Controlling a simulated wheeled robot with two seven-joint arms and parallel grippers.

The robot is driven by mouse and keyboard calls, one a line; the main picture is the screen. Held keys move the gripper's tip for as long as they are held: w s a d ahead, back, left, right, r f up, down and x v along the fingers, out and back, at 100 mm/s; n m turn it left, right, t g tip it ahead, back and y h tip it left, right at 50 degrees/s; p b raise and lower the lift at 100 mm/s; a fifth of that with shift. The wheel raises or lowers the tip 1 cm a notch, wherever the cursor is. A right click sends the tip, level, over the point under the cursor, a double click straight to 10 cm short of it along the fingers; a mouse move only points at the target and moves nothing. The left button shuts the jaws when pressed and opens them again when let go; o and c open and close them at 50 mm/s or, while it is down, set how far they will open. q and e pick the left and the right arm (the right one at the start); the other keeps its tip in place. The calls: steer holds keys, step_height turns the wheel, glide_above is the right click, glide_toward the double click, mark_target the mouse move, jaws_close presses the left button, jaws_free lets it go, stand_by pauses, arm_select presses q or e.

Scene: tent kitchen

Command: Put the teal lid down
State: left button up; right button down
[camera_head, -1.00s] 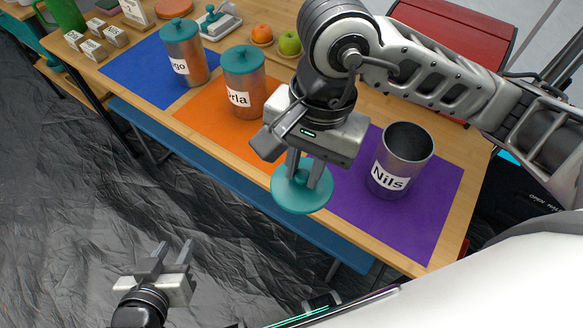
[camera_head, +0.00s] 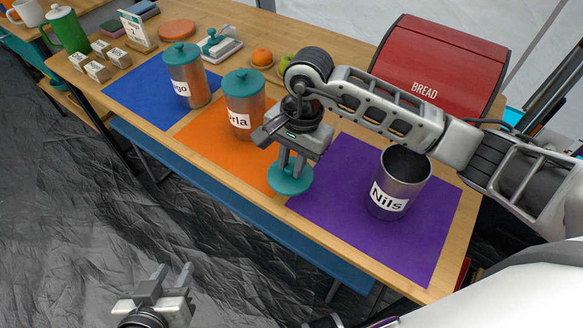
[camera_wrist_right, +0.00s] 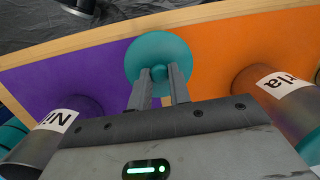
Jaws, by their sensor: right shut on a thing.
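My right gripper (camera_head: 290,168) is shut on the knob of the round teal lid (camera_head: 290,182). The lid is level, below the fingers, over the border of the orange mat (camera_head: 200,130) and purple mat (camera_head: 330,220); I cannot tell whether it touches the table. In the right wrist view the lid (camera_wrist_right: 150,45) hangs from the knob between the fingertips (camera_wrist_right: 160,78). The open metal canister labelled Nils (camera_head: 385,205) stands lidless on the purple mat, right of the lid. My left gripper (camera_head: 172,277) is open and empty, over the floor in front of the table.
The teal-lidded canister ending in "rla" (camera_head: 246,122) stands on the orange mat, close left of my right gripper. Another lidded canister (camera_head: 190,90) is on the blue mat (camera_head: 135,95). A red bread box (camera_head: 435,65) and fruit (camera_head: 262,56) are behind. The purple mat's front is bare.

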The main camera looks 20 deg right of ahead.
mark_target(293, 164)
steer(key=shift+w+f, duration=0.2)
steer(key=shift+f, duration=0.1)
step_height(293, 164, down, 3)
steer(key=shift+r+p, duration=0.1)
steer(key=shift+p, duration=0.2)
steer(key=c, duration=1.3)
jaws_free()
steer(key=shift+f, duration=0.2)
steer(key=shift+r, duration=0.25)
steer(key=shift+d+r, duration=0.15)
steer(key=shift+r, duration=0.2)
step_height(293, 164, up, 11)
steer(key=d, duration=0.1)
steer(key=shift+w+d+b, duration=0.15)
steer(key=shift+d+b, duration=0.15)
steer(key=shift+b, duration=0.15)
